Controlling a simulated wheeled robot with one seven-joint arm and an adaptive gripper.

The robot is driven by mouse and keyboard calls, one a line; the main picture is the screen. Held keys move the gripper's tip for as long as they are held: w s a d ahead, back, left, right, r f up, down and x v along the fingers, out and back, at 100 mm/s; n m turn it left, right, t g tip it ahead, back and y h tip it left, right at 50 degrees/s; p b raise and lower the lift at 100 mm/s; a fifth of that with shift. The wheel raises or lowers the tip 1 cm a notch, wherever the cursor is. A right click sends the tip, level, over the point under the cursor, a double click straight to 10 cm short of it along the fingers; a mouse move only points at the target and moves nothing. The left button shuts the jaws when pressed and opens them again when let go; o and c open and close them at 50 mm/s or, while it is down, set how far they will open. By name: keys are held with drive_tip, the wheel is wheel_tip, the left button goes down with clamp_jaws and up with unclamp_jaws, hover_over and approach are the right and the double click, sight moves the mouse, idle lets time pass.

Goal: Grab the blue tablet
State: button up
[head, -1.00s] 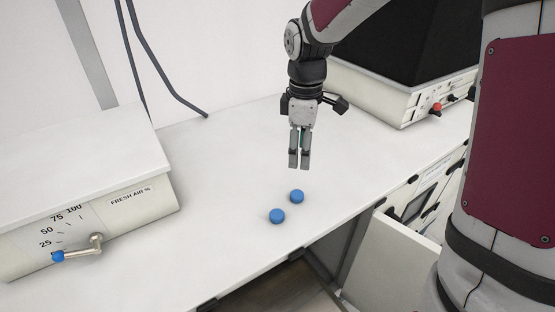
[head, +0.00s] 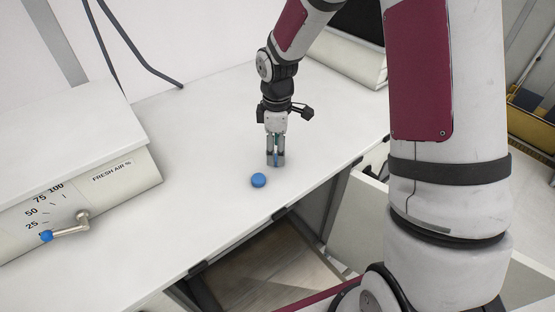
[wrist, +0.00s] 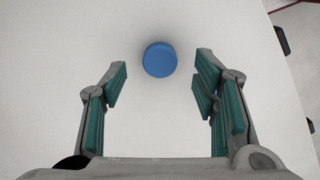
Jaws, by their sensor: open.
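My gripper (head: 275,163) points down at the white counter with its fingertips low, close to the surface. It is open and holds nothing. A round blue tablet (head: 258,180) lies on the counter just left of and nearer than the fingertips. The other blue tablet is mostly or wholly hidden by the fingers in the head view. In the wrist view one blue tablet (wrist: 160,60) lies between the two green-padded fingertips, apart from both. I cannot tell for sure which of the two this is.
The white counter (head: 190,140) is clear around the tablets. A machine with a "FRESH AIR" dial and blue-tipped lever (head: 110,190) stands at left. Another device (head: 345,60) stands at the back right. The counter's front edge lies near, with an open drawer (head: 360,215) below.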

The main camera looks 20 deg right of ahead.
drive_tip(key=shift+f, duration=1.4)
drive_tip(key=shift+c, duration=0.3)
drive_tip(key=c, duration=1)
